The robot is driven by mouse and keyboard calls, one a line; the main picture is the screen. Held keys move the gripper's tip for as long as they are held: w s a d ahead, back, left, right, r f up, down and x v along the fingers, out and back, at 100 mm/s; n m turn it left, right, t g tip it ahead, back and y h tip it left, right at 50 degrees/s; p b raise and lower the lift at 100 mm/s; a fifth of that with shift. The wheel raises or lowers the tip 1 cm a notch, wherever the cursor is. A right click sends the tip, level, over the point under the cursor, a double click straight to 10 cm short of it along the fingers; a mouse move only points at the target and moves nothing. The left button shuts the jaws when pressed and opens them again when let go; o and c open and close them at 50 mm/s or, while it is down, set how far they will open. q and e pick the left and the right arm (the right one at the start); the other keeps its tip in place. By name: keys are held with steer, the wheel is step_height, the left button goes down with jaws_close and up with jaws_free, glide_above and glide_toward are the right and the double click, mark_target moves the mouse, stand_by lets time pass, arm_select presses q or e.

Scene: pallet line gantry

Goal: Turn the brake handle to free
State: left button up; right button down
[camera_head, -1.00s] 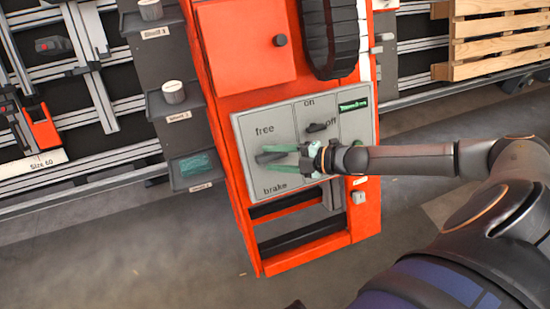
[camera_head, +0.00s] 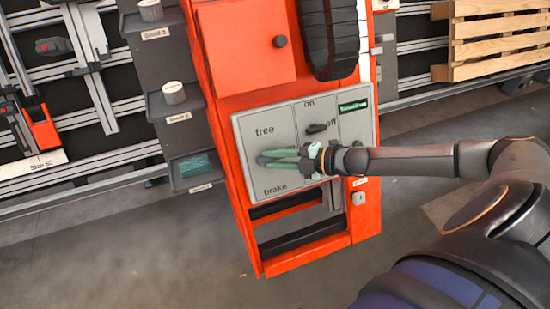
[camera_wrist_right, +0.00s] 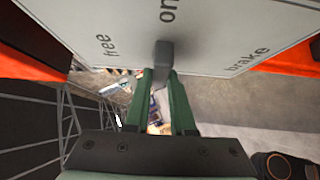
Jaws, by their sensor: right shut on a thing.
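The grey control panel (camera_head: 240,135) on the orange cabinet has a section marked "free" above and "brake" below. My right gripper (camera_head: 262,158) comes in from the right, with its green fingers over this section between the two words. In the right wrist view the gripper (camera_wrist_right: 166,85) is shut on the dark grey brake handle (camera_wrist_right: 163,55), which lies between "free" and "brake". In the head view the fingers mostly hide the handle. My left gripper is not in view.
An on/off switch (camera_head: 317,128) and a green display (camera_head: 354,106) are on the same panel. A black hose (camera_head: 331,40) hangs above. Grey shelves (camera_head: 175,104) stand to the left and a wooden pallet (camera_head: 500,45) is at the upper right.

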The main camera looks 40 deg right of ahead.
steer(key=shift+s+f+m+t, duration=0.1)
steer(key=shift+m+t, duration=0.2)
steer(key=shift+m, duration=0.1)
steer(key=shift+m+p, duration=0.3)
steer(key=shift+p, duration=0.05)
steer(key=m+t+p, duration=0.1)
steer(key=m+t, duration=0.2)
steer(key=m+t+h, duration=0.1)
steer(key=m, duration=0.1)
steer(key=m+t+h+p, duration=0.1)
steer(key=m, duration=0.1)
steer(key=shift+f+m+t, duration=0.1)
steer(key=shift+m+t, duration=0.2)
steer(key=shift+t, duration=0.1)
steer(key=m+t+h, duration=0.1)
steer(key=m+h, duration=0.1)
steer(key=m, duration=0.1)
steer(key=m+t+h, duration=0.1)
steer(key=m+h, duration=0.1)
steer(key=m, duration=0.1)
steer(key=shift+a+t+h, duration=0.1)
steer(key=shift+t+h, duration=0.2)
steer(key=shift+h, duration=0.1)
steer(key=m+h, duration=0.6)
steer(key=m, duration=0.2)
steer(key=shift+m+h, duration=0.3)
steer(key=shift+m, duration=0.1)
